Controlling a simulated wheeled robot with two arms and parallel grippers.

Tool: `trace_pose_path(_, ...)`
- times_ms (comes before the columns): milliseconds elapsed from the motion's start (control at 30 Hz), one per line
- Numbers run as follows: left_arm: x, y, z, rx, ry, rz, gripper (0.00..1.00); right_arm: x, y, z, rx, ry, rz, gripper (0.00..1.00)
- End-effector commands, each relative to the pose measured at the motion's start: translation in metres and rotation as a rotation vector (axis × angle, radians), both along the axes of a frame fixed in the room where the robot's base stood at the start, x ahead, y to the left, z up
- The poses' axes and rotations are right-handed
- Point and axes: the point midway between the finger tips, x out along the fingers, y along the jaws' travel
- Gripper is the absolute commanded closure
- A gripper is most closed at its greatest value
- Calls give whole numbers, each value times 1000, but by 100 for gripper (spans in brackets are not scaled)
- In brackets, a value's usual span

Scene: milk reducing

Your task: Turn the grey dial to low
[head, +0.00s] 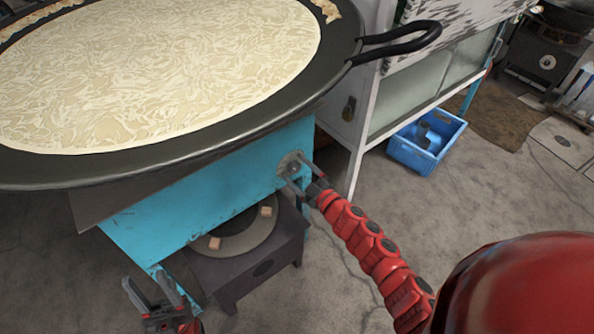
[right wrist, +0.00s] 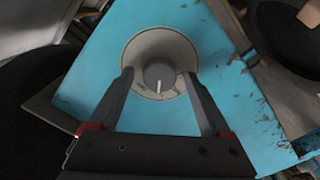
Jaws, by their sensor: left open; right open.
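The grey dial (right wrist: 160,77) is a round knob on a lighter grey round plate, set in the blue stove front (right wrist: 90,85). A white mark on the knob points toward my gripper, down in the right wrist view. In the head view the dial (head: 291,164) sits near the right end of the blue front. My right gripper (right wrist: 163,78) is open with its fingers on either side of the knob; I cannot tell whether they touch it. It also shows at the dial in the head view (head: 303,178). My left gripper (head: 150,287) is open and empty at the lower left.
A wide black pan (head: 335,75) of pale milk with a looped handle (head: 405,42) overhangs the dial. A dark low burner stand (head: 255,262) is below. A blue crate (head: 425,140) stands by a white cabinet (head: 380,95).

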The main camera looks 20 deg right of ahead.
Motion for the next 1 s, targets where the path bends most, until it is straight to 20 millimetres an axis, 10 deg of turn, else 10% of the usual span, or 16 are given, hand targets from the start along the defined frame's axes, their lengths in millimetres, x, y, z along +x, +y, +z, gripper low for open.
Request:
trace_pose_path(267, 0, 0, 4, 0, 0, 0, 50, -21, -10, -1, -2, 4, -4, 18)
trace_pose_path(700, 0, 0, 23, 0, 0, 0, 50, -126, -48, 0, -1, 5, -7, 18)
trace_pose_path(1000, 0, 0, 28, 0, 0, 0, 50, -161, -59, 0, -2, 2, -2, 18)
